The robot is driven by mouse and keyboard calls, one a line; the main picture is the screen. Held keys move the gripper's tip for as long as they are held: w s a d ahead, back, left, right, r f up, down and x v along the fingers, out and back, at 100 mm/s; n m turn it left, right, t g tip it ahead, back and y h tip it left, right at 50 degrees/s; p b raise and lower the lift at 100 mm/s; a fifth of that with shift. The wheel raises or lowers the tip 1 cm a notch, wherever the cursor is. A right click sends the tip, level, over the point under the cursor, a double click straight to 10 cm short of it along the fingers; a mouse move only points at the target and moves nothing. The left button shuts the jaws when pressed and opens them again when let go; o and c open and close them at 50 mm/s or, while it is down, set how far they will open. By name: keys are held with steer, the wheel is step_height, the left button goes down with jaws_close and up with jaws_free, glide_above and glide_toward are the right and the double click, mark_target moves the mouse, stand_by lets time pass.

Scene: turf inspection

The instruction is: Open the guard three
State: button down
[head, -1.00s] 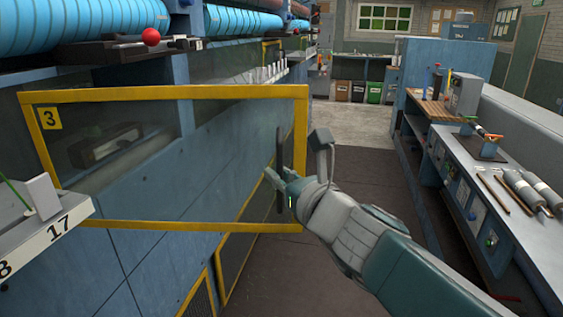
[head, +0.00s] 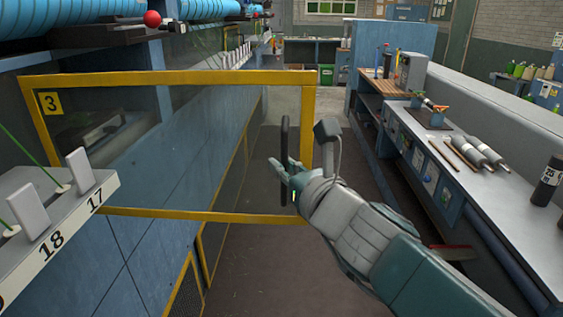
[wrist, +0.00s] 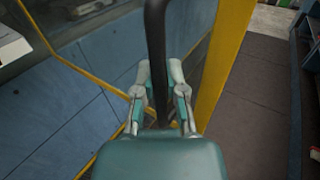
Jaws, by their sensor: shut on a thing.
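Guard three is a clear panel in a yellow frame (head: 215,78), with a yellow "3" plate (head: 50,103) at its upper left. It is swung out from the blue machine side into the aisle, hinged at the left. Its dark vertical handle (head: 284,150) is near the frame's free right edge. My gripper (head: 287,180) is at the handle's lower part. In the wrist view, my gripper (wrist: 160,95) has a finger on each side of the dark handle bar (wrist: 156,50), shut on it. The yellow frame post (wrist: 222,65) stands just right of the fingers.
A grey shelf (head: 75,215) numbered 17 and 18 juts in at the left. A bench (head: 500,180) with rollers and a dark cylinder (head: 547,180) lines the right side. The dark aisle floor (head: 270,260) between is clear. A red ball knob (head: 152,19) is at upper left.

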steer(key=shift+r, duration=0.1)
steer(key=c, duration=0.7)
jaws_free()
steer(key=shift+d, duration=0.1)
steer(key=v, duration=1.2)
